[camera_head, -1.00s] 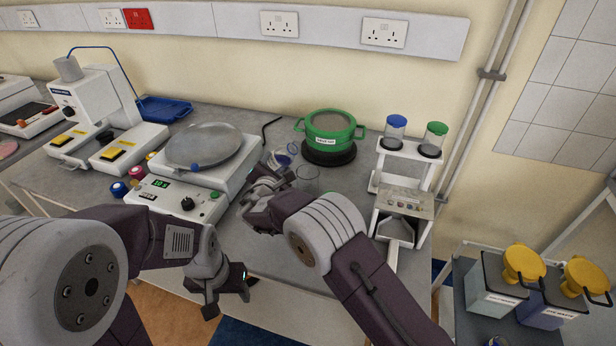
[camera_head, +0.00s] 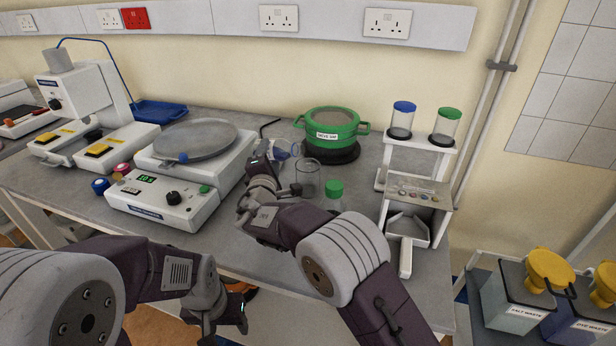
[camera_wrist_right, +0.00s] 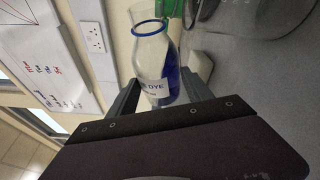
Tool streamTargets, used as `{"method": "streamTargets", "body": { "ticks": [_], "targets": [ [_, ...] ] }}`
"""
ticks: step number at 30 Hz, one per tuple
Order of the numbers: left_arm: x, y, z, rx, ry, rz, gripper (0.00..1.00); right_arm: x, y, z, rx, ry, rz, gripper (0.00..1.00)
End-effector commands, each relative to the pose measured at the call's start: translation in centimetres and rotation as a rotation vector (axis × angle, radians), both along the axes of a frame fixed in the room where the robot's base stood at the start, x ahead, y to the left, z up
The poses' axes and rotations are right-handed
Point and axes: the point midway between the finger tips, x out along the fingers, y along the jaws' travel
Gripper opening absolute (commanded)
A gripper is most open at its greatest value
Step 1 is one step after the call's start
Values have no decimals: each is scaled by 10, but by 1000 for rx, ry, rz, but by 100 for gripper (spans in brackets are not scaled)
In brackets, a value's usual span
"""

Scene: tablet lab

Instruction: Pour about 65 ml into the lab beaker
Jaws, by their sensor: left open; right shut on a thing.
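My right gripper (camera_head: 262,165) is shut on a clear bottle with blue liquid (camera_head: 283,154). In the right wrist view the dye bottle (camera_wrist_right: 153,62) sits between the fingers, its label partly reading "DYE", with a blue ring at its open neck. The blue liquid lies along one side, so the bottle is strongly tilted. The clear glass beaker (camera_head: 308,177) stands on the bench just right of the bottle, near its mouth. I cannot tell whether liquid is flowing or how much the beaker holds. My left gripper (camera_head: 232,312) is open and empty, low in front of the bench.
A green-capped bottle (camera_head: 334,192) stands right of the beaker, partly behind my right arm. A green pot (camera_head: 331,130) is behind. A white device with a round plate (camera_head: 165,195) stands left. A white rack (camera_head: 420,165) with two capped jars is at right.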

Motion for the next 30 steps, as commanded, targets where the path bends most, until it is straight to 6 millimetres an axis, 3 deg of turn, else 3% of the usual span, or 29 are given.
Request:
{"method": "streamTargets", "body": {
  "ticks": [1, 7, 30],
  "targets": [
    [0, 0, -15, 0, 0, 0, 56, 0, -1, -3, 18, -12, -2, 0],
    [0, 0, -31, 0, -1, 0, 56, -1, -4, 5, 66, -32, -2, 0],
    [0, 0, -68, 0, -1, 0, 56, -1, -4, 17, 174, -79, -2, 0]
  ]
}}
